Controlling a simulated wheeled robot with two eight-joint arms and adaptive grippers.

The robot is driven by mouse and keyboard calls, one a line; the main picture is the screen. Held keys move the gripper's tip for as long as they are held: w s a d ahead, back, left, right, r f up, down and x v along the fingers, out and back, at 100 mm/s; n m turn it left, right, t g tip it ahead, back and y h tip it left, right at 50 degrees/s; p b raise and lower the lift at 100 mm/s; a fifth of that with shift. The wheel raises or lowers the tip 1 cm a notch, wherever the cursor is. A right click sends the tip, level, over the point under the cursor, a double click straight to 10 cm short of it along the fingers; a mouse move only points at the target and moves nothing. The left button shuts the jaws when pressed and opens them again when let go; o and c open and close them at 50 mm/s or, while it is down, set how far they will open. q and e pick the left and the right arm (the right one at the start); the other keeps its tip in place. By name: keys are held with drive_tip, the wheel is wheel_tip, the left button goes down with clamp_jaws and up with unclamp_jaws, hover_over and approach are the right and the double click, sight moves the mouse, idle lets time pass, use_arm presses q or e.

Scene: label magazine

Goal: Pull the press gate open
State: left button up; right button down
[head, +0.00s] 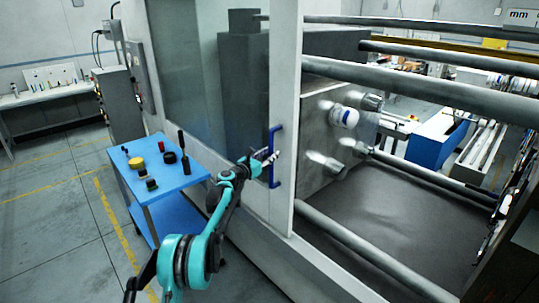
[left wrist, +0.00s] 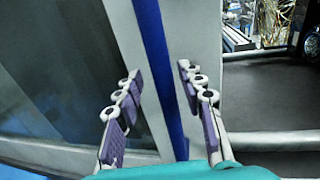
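The press gate (head: 285,100) is a pale upright frame with a dark window panel to its left. Its blue bar handle (head: 272,178) stands upright on the frame's edge. My left gripper (head: 266,158) is at the handle, at about its middle height. In the left wrist view, the two fingers of my left gripper (left wrist: 159,75) are spread apart, and the blue handle (left wrist: 160,75) runs between them. Neither finger clearly presses on the bar. My right gripper is not in view.
A blue cart (head: 165,180) with small tools stands left of my left arm. Thick grey tie bars (head: 420,85) cross the open press area at right. A workbench (head: 45,103) is at the far left. The floor in front of the bench is clear.

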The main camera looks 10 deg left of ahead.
use_arm(q)
drive_tip(key=v, duration=1.1)
drive_tip(key=shift+s+a, duration=0.15)
drive_tip(key=shift+a, duration=0.2)
drive_tip(key=s+d+m+g+y+b, duration=0.1)
drive_tip(key=s+d+m+g, duration=0.1)
drive_tip(key=s+d+m, duration=0.35)
drive_tip(key=s+d+f+m+g+b, duration=0.1)
drive_tip(key=s+d+m+g, duration=0.15)
drive_tip(key=s+m, duration=0.6)
drive_tip(key=s+d+m+g+y+b, duration=0.1)
drive_tip(key=s+d+m+g+b, duration=0.3)
drive_tip(key=s, duration=0.6)
drive_tip(key=s+a+f+m+y, duration=0.1)
drive_tip(key=s+f+m, duration=0.3)
drive_tip(key=s, duration=0.4)
drive_tip(key=s+a+f+m+y, duration=0.1)
drive_tip(key=s+f+m, duration=0.3)
drive_tip(key=s, duration=0.5)
drive_tip(key=s+a+f+m+y, duration=0.2)
drive_tip(key=s+f+m, duration=0.3)
drive_tip(key=s, duration=0.4)
drive_tip(key=shift+f+g+y, duration=0.45)
drive_tip(key=shift+f+y, duration=0.2)
drive_tip(key=shift+y, duration=0.15)
